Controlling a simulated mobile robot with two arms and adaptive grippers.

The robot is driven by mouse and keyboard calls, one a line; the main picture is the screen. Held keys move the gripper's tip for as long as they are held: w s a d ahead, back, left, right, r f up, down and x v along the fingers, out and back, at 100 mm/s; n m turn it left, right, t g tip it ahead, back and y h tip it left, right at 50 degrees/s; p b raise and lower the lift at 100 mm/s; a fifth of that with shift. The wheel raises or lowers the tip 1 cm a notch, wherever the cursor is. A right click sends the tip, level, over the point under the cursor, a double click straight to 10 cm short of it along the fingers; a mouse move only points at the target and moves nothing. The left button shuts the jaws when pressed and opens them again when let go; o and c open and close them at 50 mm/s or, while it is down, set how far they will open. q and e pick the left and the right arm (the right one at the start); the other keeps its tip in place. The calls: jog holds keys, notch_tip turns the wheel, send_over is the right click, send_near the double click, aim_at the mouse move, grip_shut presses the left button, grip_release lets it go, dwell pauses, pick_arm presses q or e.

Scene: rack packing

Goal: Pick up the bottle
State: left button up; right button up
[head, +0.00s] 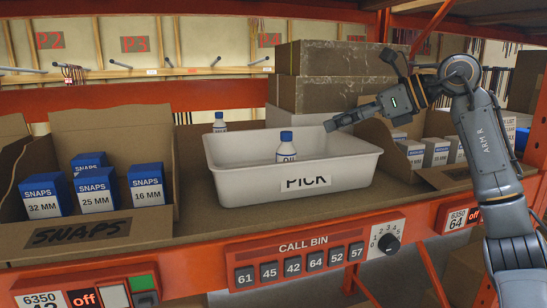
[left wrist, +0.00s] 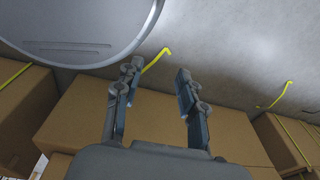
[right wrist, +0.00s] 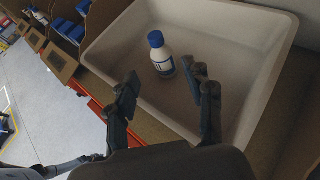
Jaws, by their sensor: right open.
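A white bottle (head: 286,149) with a blue cap and a label reading "OIL" stands upright in the white PICK bin (head: 230,188). The front wall hides its lower part. In the right wrist view the bottle (right wrist: 162,56) stands on the bin (right wrist: 262,75) floor, beyond my fingers. My right gripper (head: 335,124) is open and empty above the right side of the bin, to the right of the bottle; its fingers also show in the right wrist view (right wrist: 168,85). My left gripper (left wrist: 158,80) is open and empty, away from the shelf, with cardboard boxes in its view.
A second blue-capped bottle (head: 219,122) stands behind the bin. A SNAPS carton (head: 120,228) with blue-and-white boxes is at the left. Stacked brown boxes (head: 335,92) stand behind the bin. An open carton (head: 405,165) with white boxes is at the right. An orange shelf edge runs along the front.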

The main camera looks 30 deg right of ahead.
aim_at(291, 132)
jog(key=p+x, duration=0.1)
jog(key=x, duration=0.2)
jog(key=p+x, duration=0.1)
jog(key=x, duration=0.3)
jog(key=p+x, duration=0.2)
jog(key=x, duration=0.2)
jog(key=shift+w+a+r, duration=0.2)
jog(key=shift+a+r, duration=0.05)
jog(key=shift+a, duration=0.15)
jog(key=shift+w+a+f, duration=0.1)
jog(key=shift+w, duration=0.1)
jog(key=shift+s, duration=0.15)
jog(key=c, duration=1)
pick_arm(q)
jog(key=r, duration=0.1)
jog(key=s+d+r, duration=0.1)
jog(key=s+r, duration=0.1)
jog(key=shift+d+r, duration=0.2)
jog(key=shift+r, duration=0.2)
pick_arm(e)
grip_shut()
